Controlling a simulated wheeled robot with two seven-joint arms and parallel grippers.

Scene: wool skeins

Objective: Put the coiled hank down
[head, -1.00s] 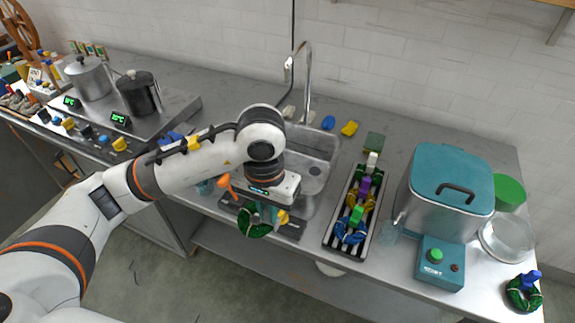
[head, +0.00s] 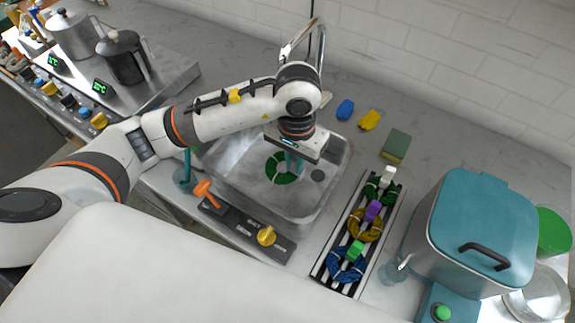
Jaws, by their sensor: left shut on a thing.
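The coiled hank (head: 279,172) is a green ring of wool, over the left-middle of the metal sink basin (head: 318,213). My left gripper (head: 293,163) points down into the sink and is shut on the hank. I cannot tell whether the hank touches the basin floor. My right gripper is not in the head view.
A rack (head: 332,262) right of the sink holds several coloured hanks with clips. A teal-lidded vat (head: 480,215) stands further right. An orange lever (head: 206,193) and yellow knob (head: 266,236) line the sink's front edge. The faucet (head: 318,40) rises behind.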

